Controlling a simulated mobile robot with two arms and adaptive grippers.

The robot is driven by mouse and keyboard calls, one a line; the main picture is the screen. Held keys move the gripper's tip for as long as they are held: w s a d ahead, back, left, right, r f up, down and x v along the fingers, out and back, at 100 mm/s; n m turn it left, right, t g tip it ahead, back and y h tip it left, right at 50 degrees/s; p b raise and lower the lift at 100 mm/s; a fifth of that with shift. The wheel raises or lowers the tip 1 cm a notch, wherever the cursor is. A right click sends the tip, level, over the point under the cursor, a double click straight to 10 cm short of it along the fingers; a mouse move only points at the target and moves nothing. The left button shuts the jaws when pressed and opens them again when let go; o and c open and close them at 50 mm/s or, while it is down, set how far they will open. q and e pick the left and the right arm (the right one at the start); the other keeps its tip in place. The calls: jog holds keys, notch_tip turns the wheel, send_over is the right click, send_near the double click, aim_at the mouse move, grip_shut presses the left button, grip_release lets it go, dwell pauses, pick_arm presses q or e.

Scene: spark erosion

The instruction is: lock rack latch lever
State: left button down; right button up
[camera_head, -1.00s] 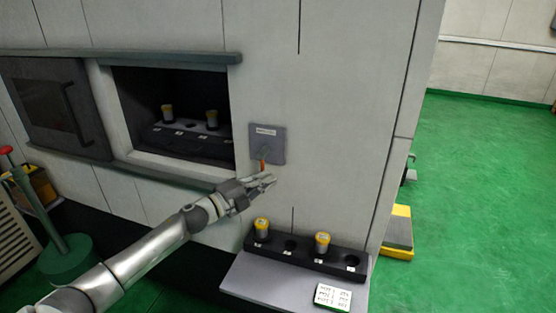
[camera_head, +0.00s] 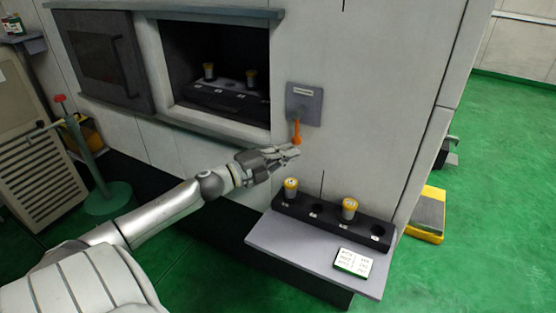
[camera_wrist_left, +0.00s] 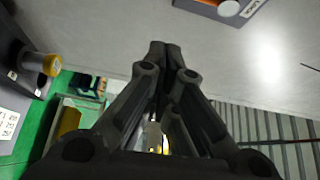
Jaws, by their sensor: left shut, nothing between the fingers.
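The latch lever (camera_head: 297,132) is a short orange handle that hangs down from a grey square plate (camera_head: 304,103) on the machine wall. My left gripper (camera_head: 295,151) is shut and empty, with its fingertips just below the lever's lower end. Whether they touch the lever is unclear. In the left wrist view the shut fingers (camera_wrist_left: 166,48) point toward the wall, and the plate (camera_wrist_left: 252,7) is cut off at the top edge. My right gripper does not show.
A dark rack with yellow-topped holders stands inside the wall opening (camera_head: 222,105), whose sliding door (camera_head: 100,60) is to the left. Below the lever, a shelf (camera_head: 290,255) carries a black holder block (camera_head: 330,222) and a label card (camera_head: 353,262). Green floor lies to the right.

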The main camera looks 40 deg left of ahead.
pick_arm(q)
jog(key=shift+v, duration=1.5)
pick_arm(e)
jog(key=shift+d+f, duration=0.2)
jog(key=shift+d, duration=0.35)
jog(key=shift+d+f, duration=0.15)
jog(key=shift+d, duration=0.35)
pick_arm(q)
jog(key=shift+d, duration=0.1)
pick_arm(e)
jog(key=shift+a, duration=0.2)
